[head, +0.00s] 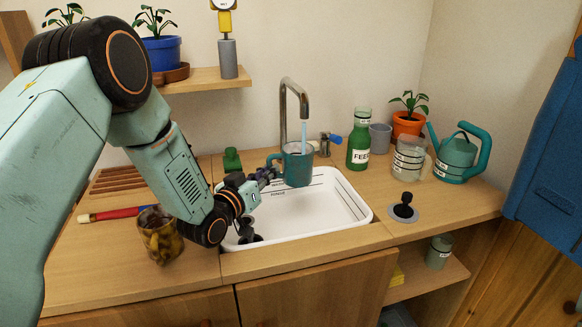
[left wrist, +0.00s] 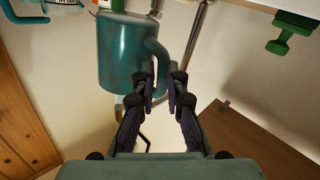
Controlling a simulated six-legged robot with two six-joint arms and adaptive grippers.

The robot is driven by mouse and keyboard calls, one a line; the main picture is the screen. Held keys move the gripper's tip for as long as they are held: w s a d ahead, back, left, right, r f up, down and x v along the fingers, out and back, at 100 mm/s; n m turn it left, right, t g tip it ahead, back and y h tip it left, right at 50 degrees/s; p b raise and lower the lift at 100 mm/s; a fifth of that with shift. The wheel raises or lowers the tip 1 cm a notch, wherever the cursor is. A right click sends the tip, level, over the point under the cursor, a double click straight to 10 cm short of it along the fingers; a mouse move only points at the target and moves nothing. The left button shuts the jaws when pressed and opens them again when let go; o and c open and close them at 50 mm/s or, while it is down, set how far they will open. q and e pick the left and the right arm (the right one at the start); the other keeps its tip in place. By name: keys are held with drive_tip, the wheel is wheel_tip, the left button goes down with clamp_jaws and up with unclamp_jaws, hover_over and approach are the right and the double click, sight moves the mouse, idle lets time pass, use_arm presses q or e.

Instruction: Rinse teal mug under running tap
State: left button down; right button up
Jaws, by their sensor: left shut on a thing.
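The teal mug (head: 297,170) hangs over the white sink basin (head: 335,212), under the chrome tap (head: 284,110). A bluish stream of water (head: 303,136) runs from the spout down into the mug's mouth. My left gripper (head: 271,171) reaches in from the left and is shut on the mug's handle. In the left wrist view the mug (left wrist: 128,55) is turned in the picture, with its handle between my dark fingertips (left wrist: 162,92). The mug looks roughly upright in the head view; its inside is mostly hidden. My right gripper is in neither view.
A brown-yellow mug (head: 160,236) stands on the counter left of the basin, near my left arm. A green bottle (head: 359,140), glass jar (head: 408,158) and teal watering can (head: 457,156) stand at the right. A black-knobbed plug (head: 404,208) lies right of the basin.

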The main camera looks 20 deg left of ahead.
use_arm(q)
drive_tip(key=shift+a, duration=0.4)
drive_tip(key=s+d+p, duration=0.2)
drive_tip(key=s, duration=0.6)
drive_tip(key=shift+d+f, duration=0.2)
drive_tip(key=shift+d, duration=0.2)
drive_tip(key=shift+w+r, duration=0.1)
drive_tip(key=shift+r, duration=0.05)
idle(1.2)
drive_tip(key=s+d+r+p, duration=0.1)
drive_tip(key=s+r+p, duration=0.3)
drive_tip(key=shift+s+d, duration=0.3)
